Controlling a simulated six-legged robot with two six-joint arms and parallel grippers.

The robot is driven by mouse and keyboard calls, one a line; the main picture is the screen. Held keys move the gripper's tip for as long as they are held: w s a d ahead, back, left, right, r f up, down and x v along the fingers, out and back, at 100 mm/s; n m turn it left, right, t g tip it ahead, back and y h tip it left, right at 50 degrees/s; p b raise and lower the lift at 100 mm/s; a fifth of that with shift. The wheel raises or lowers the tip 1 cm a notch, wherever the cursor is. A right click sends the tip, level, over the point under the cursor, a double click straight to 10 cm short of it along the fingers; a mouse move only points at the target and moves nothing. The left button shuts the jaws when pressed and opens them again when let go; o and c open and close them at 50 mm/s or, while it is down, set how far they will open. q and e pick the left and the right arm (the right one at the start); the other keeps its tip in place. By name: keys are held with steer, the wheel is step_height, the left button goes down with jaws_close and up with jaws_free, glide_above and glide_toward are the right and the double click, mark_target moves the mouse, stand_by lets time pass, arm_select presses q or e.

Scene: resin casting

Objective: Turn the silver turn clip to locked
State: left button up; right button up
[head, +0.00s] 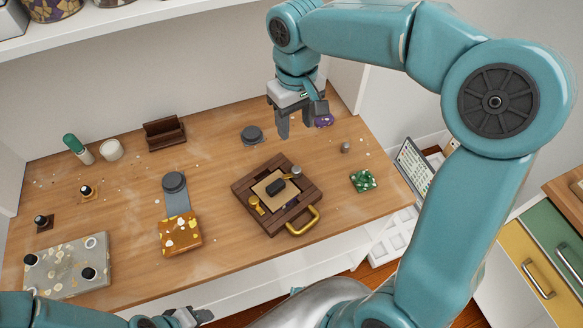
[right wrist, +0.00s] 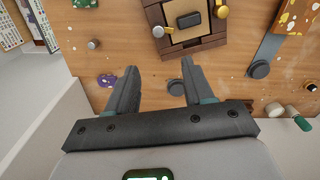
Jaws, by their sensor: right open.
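The silver turn clip (head: 296,171) sits on the far right part of a dark wooden frame (head: 246,187). Its round knob also shows in the right wrist view (right wrist: 158,31), with a short arm reaching toward the inner panel. A gold turn clip (head: 255,204) is on the opposite side of the frame. My right gripper (head: 297,127) is open and empty above the table, beyond the frame; in the right wrist view its fingers (right wrist: 159,66) point toward the frame, apart from the silver clip. My left gripper (head: 190,316) is low at the bottom edge; its jaws are unclear.
The frame has a dark block (head: 276,187) on its panel and a gold handle (head: 303,222) in front. A grey disc (head: 252,135) and a purple piece (head: 324,121) lie near my right gripper. A green speckled piece (head: 363,181) lies right of the frame.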

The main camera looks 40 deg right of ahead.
mark_target(297, 170)
steer(key=f, duration=1.5)
steer(key=shift+s+d+f+b, duration=0.2)
steer(key=shift+s+f+b, duration=0.1)
steer(key=shift+s+f, duration=0.05)
steer(key=shift+c, duration=0.3)
jaws_close()
